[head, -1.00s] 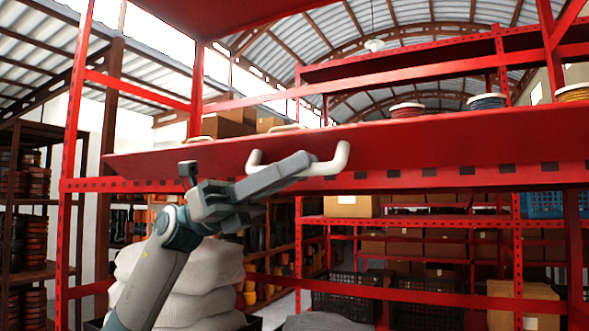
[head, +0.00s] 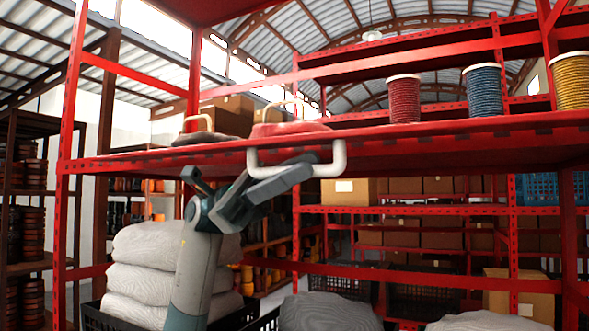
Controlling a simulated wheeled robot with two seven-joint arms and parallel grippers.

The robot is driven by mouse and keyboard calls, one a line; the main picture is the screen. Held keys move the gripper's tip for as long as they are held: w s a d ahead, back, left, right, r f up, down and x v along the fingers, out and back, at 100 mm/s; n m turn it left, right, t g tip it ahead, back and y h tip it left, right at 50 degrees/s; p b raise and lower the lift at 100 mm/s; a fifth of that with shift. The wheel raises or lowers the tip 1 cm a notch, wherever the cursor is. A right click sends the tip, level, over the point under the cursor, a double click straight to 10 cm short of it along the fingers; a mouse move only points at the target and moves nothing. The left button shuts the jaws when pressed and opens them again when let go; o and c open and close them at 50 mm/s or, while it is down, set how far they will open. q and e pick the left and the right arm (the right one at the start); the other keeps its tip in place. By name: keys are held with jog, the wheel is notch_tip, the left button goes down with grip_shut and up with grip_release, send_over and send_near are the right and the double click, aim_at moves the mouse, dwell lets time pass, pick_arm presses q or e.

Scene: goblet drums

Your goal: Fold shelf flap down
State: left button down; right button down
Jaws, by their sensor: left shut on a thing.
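The red shelf flap (head: 430,148) spans the shelf front, lying close to flat, and I see it from below and nearly edge-on. A white U-shaped handle (head: 340,160) is fixed to it and sticks down from its face. My left gripper (head: 308,168) reaches up from below and is shut on the handle's crossbar. Its fingers hide part of the bar. My right gripper is not in view.
Red, blue and yellow spools (head: 403,100) stand on the shelf behind the flap. A red object with a pale handle (head: 288,128) sits there too. Red posts (head: 72,130) frame the rack. White sacks (head: 150,250) are stacked below.

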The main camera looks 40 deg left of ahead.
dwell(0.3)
pick_arm(q)
jog(key=c, duration=2)
grip_release()
